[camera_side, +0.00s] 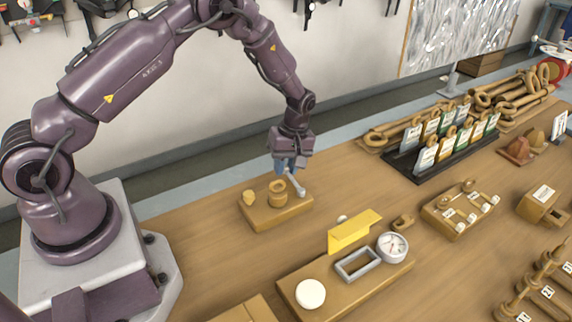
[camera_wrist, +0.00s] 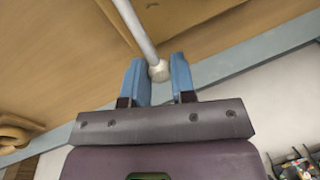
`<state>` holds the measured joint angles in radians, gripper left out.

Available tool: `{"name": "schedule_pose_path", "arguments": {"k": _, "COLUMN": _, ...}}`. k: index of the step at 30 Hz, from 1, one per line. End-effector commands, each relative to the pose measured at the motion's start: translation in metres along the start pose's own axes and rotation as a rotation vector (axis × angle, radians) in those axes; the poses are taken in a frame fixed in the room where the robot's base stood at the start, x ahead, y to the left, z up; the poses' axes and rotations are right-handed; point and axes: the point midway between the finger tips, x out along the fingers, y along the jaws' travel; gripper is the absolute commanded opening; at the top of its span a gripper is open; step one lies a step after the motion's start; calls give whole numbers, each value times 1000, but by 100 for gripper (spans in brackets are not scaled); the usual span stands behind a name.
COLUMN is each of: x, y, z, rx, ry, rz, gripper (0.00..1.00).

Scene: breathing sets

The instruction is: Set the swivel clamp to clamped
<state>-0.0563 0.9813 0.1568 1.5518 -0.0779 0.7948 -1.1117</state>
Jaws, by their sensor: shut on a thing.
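The swivel clamp looks to be the wooden block (camera_side: 268,217) with a ring-shaped collar (camera_side: 278,192), a small wooden knob (camera_side: 249,198) and a grey lever (camera_side: 297,183). The lever leans up to the left from the block's right end. My gripper (camera_side: 286,166) is above the block, its blue fingers at the lever's top. In the wrist view, the lever (camera_wrist: 136,28) ends in a pale ball (camera_wrist: 159,71) between the two blue fingers (camera_wrist: 161,82). The gripper is shut on this lever end. I cannot tell from the markings which setting the clamp is in.
A board (camera_side: 345,282) with a yellow plate (camera_side: 354,231), a dial (camera_side: 392,247) and a white disc (camera_side: 311,293) lies in front. A rack of cards (camera_side: 440,143) and a small block with levers (camera_side: 460,212) stand to the right. Bare table surrounds the clamp block.

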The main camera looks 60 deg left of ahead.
Motion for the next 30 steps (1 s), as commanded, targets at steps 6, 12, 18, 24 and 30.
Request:
{"name": "schedule_pose_path", "arguments": {"k": 6, "x": 0, "y": -5, "z": 1, "rx": -64, "ry": -12, "rz": 0, "gripper": 0}}
{"name": "schedule_pose_path", "arguments": {"k": 12, "x": 0, "y": -5, "z": 1, "rx": -64, "ry": -13, "rz": -1, "gripper": 40}}
{"name": "schedule_pose_path", "arguments": {"k": 18, "x": 0, "y": -5, "z": 1, "rx": -63, "ry": -12, "rz": 0, "gripper": 50}}
{"name": "schedule_pose_path", "arguments": {"k": 24, "x": -4, "y": -4, "z": 1, "rx": -62, "ry": -11, "rz": 1, "gripper": 50}}
{"name": "schedule_pose_path", "arguments": {"k": 30, "x": -36, "y": -3, "z": 1, "rx": -61, "ry": -10, "rz": 5, "gripper": 50}}
